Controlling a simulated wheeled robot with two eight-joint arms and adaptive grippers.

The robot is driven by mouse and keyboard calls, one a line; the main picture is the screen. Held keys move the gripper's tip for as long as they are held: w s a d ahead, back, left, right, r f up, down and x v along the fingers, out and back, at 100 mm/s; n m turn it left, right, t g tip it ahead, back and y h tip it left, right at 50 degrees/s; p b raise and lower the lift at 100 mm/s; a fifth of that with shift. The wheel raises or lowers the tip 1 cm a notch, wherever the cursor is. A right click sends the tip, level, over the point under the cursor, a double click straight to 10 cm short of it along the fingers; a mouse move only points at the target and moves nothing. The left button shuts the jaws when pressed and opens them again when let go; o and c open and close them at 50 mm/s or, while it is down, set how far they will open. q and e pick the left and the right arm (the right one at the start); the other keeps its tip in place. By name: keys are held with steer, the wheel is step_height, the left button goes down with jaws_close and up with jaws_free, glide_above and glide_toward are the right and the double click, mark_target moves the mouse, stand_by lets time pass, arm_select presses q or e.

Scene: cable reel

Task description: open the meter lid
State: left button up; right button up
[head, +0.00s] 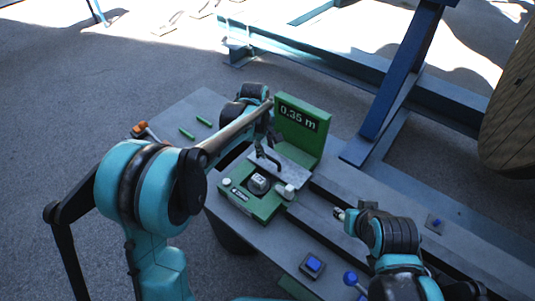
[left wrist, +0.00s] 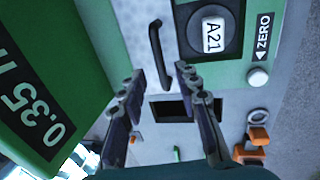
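The green meter (head: 250,201) lies on the grey table, with an upright display panel (head: 302,118) reading 0.35 m. Its grey lid plate (head: 291,171) lies between the panel and the round dial, and I cannot tell its exact angle. The dial reads A21 (left wrist: 212,36) in the left wrist view. My left gripper (left wrist: 156,78) is open, its fingers on either side of the handle's lower end without visible contact. My right gripper (head: 341,214) is right of the meter; its fingers are too small to judge.
Blue buttons (head: 313,263) sit on the bench near the front. Green rods (head: 187,133) and an orange-ended item (head: 140,129) lie at the table's left. A white ZERO button (left wrist: 258,77) is beside the dial. A blue steel frame (head: 395,80) and wooden reel (head: 510,112) stand at right.

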mark_target(268, 157)
arm_select(q)
steer(key=f, duration=0.2)
steer(key=f+b, duration=0.1)
steer(key=f, duration=0.1)
steer(key=shift+w+d, duration=0.2)
steer(key=shift+w, duration=0.15)
jaws_close()
